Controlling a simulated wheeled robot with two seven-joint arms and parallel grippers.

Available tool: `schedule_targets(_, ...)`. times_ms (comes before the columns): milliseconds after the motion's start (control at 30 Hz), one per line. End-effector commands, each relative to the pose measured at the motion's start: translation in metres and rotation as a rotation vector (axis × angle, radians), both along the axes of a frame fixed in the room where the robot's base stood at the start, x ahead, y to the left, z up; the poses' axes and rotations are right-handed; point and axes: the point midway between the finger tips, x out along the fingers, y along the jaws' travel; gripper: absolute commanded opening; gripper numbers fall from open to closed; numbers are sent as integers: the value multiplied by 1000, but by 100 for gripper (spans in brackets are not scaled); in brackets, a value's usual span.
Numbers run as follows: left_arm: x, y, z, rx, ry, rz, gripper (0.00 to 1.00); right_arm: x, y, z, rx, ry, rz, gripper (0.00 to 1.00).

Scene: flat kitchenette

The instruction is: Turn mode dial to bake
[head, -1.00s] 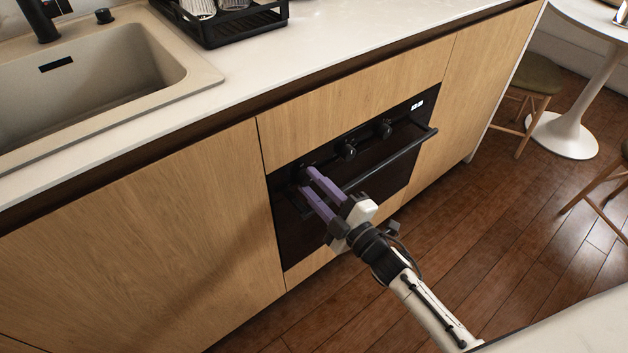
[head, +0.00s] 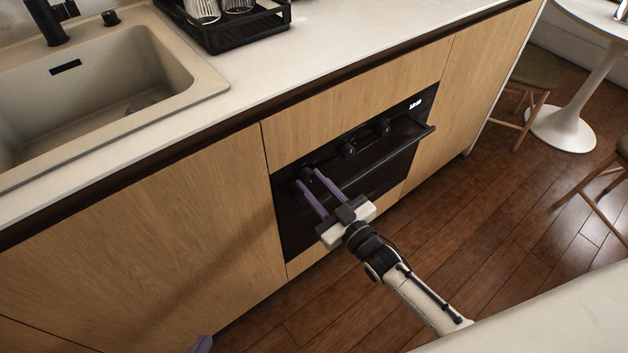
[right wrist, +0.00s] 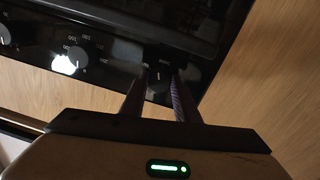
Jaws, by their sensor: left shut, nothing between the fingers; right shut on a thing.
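The black oven (head: 400,150) has three knobs along its top panel. My right gripper (head: 307,176), with purple fingers, reaches the leftmost knob. In the right wrist view this dial (right wrist: 158,77) sits between the two fingers, one on each side, and the gripper is shut on it. Small markings above it are too dark to read. The middle knob (head: 349,150) and right knob (head: 384,128) are free. Only a purple tip of my left gripper (head: 201,345) shows at the bottom edge; it is shut and empty, away from the oven.
The oven door's bar handle (head: 405,146) stands out just below the knobs, close to my right fingers. Wooden cabinet fronts (head: 150,230) flank the oven. The countertop (head: 330,45) holds a sink (head: 95,90) and black rack (head: 235,35). A pale surface edge (head: 560,320) is at lower right.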

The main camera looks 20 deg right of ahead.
Motion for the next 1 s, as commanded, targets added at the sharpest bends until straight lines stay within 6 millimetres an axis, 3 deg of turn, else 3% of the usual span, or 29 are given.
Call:
schedule_targets(500, 0, -1, 9, -1, 2, 1, 0, 0, 0, 0, 314, 116, -1, 6)
schedule_targets(1000, -4, -1, 7, -1, 11, 3, 0, -1, 0, 0, 370, 137, -1, 6)
